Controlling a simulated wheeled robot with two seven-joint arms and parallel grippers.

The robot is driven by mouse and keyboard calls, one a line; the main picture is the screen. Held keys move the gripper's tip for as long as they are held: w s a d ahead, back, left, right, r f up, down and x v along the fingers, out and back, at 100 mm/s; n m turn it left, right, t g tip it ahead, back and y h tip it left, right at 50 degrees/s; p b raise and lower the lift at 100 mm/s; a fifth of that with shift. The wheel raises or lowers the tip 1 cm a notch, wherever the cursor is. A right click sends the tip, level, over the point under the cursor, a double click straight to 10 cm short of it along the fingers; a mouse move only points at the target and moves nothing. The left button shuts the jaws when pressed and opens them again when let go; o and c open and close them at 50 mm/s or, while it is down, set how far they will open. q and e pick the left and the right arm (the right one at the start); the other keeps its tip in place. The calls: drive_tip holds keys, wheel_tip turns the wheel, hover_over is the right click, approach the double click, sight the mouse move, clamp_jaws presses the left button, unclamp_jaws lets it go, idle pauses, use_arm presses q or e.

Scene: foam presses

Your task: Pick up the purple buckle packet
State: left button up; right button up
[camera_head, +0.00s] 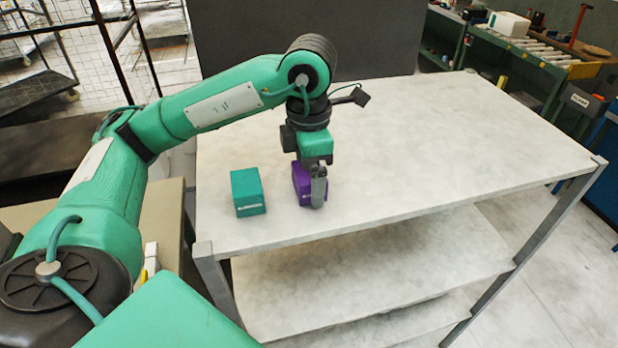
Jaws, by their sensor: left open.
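The purple buckle packet (302,184) is a small box-shaped packet on the white table near its front left part. My left gripper (318,190) points down right at it, with a finger in front of the packet and hiding part of it. The jaws are open. The far finger is hidden, so I cannot tell whether the fingers touch the packet. My right gripper is not in view.
A teal packet (247,192) stands on the table (430,140) to the left of the purple one. The table's middle and right are clear. A dark panel (300,30) stands behind the table. Shelves lie below the tabletop.

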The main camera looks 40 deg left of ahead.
use_arm(q)
drive_tip(key=c, duration=1.1)
drive_tip(key=shift+r, duration=0.1)
drive_tip(key=shift+c, duration=0.2)
